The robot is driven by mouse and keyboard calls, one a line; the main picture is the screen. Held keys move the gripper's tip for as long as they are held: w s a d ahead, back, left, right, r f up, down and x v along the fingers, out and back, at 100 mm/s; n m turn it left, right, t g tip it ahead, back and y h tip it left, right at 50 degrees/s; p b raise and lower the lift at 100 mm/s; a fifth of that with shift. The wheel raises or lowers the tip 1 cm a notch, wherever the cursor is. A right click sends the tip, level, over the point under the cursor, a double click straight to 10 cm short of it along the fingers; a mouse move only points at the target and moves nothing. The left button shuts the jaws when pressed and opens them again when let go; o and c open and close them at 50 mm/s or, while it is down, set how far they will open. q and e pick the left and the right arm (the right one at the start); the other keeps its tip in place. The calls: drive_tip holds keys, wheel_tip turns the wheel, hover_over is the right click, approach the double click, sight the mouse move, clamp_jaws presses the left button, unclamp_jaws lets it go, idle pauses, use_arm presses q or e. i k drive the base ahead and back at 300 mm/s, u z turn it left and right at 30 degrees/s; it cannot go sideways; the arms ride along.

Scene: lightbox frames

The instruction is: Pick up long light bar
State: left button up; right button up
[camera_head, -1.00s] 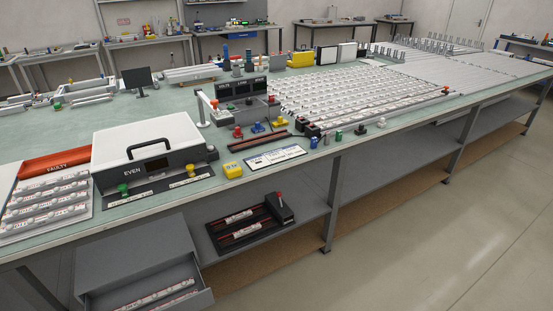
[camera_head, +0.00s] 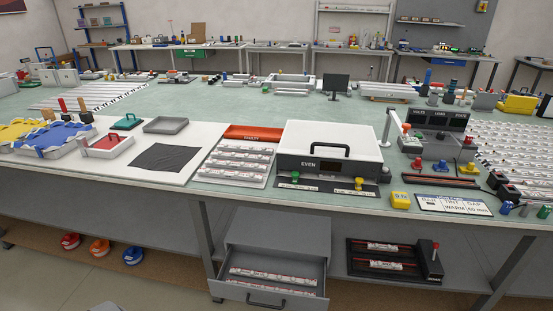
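Several light bars, white with red markings, show in the head view. Long bars (camera_head: 272,283) lie in the open grey drawer (camera_head: 258,266) under the bench. Shorter-looking bars (camera_head: 382,247) sit in a black rack (camera_head: 356,257) on the lower shelf. I cannot tell for sure which one is the long bar. Neither of my grippers is in view.
A white-lidded box marked EVEN (camera_head: 330,146) stands on the bench right of the tray. A sign card (camera_head: 452,205) and yellow block (camera_head: 400,199) lie further right. At left are a dark cloth (camera_head: 158,157) and blue tray (camera_head: 68,139).

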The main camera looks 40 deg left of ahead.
sight(249, 273)
drive_tip(key=z, duration=0.05)
drive_tip(key=k, duration=0.5)
drive_tip(key=u, duration=1.1)
drive_tip(key=i, duration=0.8)
drive_tip(key=u, duration=0.55)
drive_tip(key=i, duration=0.55)
drive_tip(key=z, duration=0.1)
